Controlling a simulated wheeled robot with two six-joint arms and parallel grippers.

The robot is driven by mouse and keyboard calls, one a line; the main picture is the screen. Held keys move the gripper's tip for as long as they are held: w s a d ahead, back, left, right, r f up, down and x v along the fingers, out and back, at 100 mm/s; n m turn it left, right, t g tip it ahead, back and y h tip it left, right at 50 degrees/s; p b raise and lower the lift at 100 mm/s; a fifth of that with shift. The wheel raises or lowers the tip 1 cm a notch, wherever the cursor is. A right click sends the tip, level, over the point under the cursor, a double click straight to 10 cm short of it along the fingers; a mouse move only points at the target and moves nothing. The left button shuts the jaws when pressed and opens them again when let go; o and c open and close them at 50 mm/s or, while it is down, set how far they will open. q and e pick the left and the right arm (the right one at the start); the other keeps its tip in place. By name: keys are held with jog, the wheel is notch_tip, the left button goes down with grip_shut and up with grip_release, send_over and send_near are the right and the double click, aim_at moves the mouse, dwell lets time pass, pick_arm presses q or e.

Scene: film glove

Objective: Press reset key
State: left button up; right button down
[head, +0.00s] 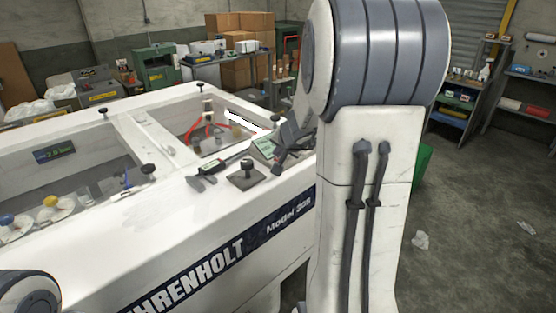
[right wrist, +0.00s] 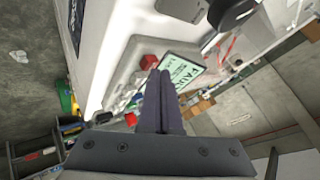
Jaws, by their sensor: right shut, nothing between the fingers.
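A control panel (right wrist: 125,72) with a pale green screen (right wrist: 182,70) sits on the white machine. The screen bears large letters, only partly readable. In the right wrist view a red key (right wrist: 148,62) is right by my fingertips, and another red part (right wrist: 131,119) shows lower on the panel. I cannot read which key is reset. My right gripper (right wrist: 160,74) is shut and empty, its tips over the panel beside the screen; whether they touch it I cannot tell. In the head view the screen (head: 264,146) shows beside my dark gripper. My left gripper is out of view.
The white machine (head: 150,215) has open basins. Black knobs (head: 247,168) and a dark-handled tool (head: 205,170) are on its rim near the panel. Shelves (head: 465,90) stand at the back right. The floor (head: 470,220) at right is mostly clear.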

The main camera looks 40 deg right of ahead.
jog(key=shift+f+b, duration=0.3)
jog(key=shift+b, duration=0.05)
dwell(0.6)
jog(key=shift+r+p, duration=0.75)
jog(key=shift+r, duration=0.1)
notch_tip(320, 180, up, 5)
jog(key=p, duration=0.4)
dwell(0.6)
